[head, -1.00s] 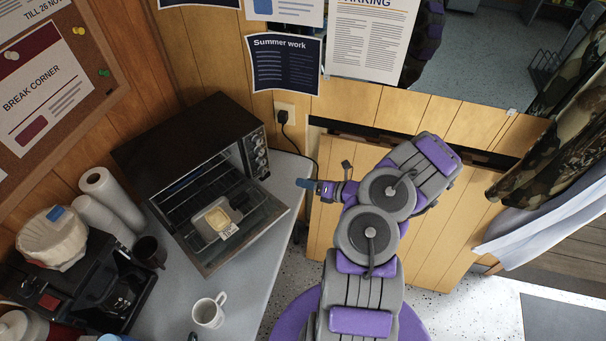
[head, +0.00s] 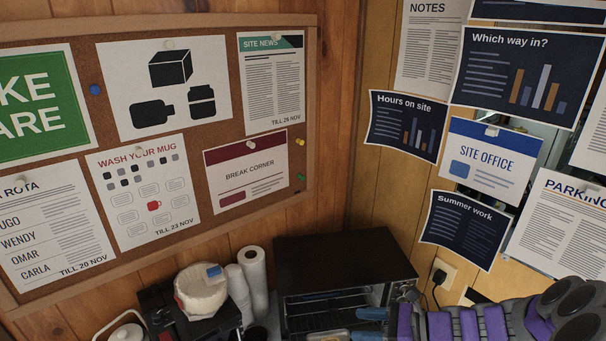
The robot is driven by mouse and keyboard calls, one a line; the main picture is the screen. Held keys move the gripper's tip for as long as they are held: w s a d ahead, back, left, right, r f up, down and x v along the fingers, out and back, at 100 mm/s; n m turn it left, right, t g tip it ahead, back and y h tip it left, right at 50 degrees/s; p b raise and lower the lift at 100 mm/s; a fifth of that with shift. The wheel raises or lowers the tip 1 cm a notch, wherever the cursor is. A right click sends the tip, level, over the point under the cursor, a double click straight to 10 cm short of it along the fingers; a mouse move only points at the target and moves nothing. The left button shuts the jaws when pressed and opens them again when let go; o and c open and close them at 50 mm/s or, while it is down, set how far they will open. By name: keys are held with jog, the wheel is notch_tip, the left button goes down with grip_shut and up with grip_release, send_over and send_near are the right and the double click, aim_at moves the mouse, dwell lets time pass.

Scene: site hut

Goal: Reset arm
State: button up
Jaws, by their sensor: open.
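My arm (head: 470,325) comes in at the lower right, grey and purple. My gripper (head: 371,325) shows its blue fingers apart at the bottom edge, pointing left, in front of the right part of the toaster oven. I see nothing between the fingers. The dark toaster oven (head: 345,250) stands in the corner with its front open and a rack inside. Its lower part is cut off by the picture's edge. A small pale piece at the bottom edge, left of my gripper, is mostly cut off.
A coffee machine with a white paper filter stack (head: 200,290) and paper rolls (head: 254,280) stand left of the oven. A plugged-in socket (head: 443,274) is on the wall right of it. A cork board (head: 225,150) and several posters cover the walls.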

jog(key=s+a+r+n+g+h, duration=0.2)
jog(key=s+a+r+n+g, duration=0.1)
jog(key=s+a+n, duration=0.3)
jog(key=s+a+r+n+g+h, duration=0.2)
jog(key=s+a+r+n+g, duration=0.15)
jog(key=s+n, duration=0.4)
jog(key=s+d+r+n+h, duration=0.1)
jog(key=s+d+n+h, duration=0.3)
jog(key=s, duration=0.4)
jog(key=s+d+r+n+h, duration=0.2)
jog(key=s+d+n+h, duration=0.2)
jog(key=s, duration=0.4)
jog(key=shift+s+d+h, duration=0.3)
jog(key=shift+d+h, duration=0.05)
jog(key=shift+h, duration=0.45)
jog(key=shift+n, duration=0.25)
